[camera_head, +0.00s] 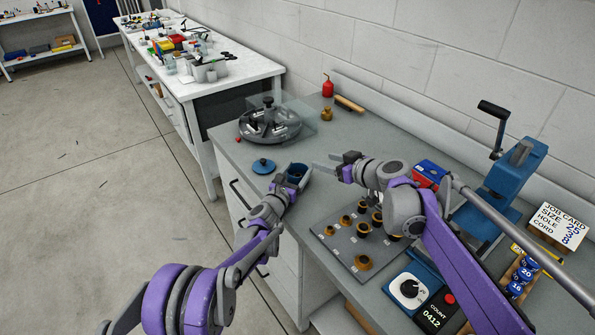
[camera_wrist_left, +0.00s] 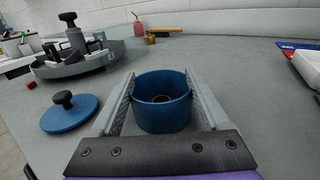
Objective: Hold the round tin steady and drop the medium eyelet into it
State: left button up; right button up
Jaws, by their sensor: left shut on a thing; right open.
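The round tin (camera_wrist_left: 162,117) is blue, open-topped and upright on the bench; in the head view (camera_head: 297,170) it is partly hidden by my left gripper (camera_head: 292,181). The left fingers are shut on the tin's sides. A small brassy ring, which looks like an eyelet (camera_wrist_left: 162,98), lies inside the tin; its size is hard to tell. My right gripper (camera_head: 327,167) is open just right of the tin, with nothing visible between its fingers. Several brass eyelets (camera_head: 363,262) stand on a grey board (camera_head: 335,242) nearer the front.
The tin's blue lid (camera_head: 263,166) lies left of the tin. A grey round divided tray (camera_head: 270,126) is behind it. A blue crank press (camera_head: 505,180) is at the right.

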pick_arm(q)
jog(key=o, duration=1.2)
jog(key=shift+o, duration=0.2)
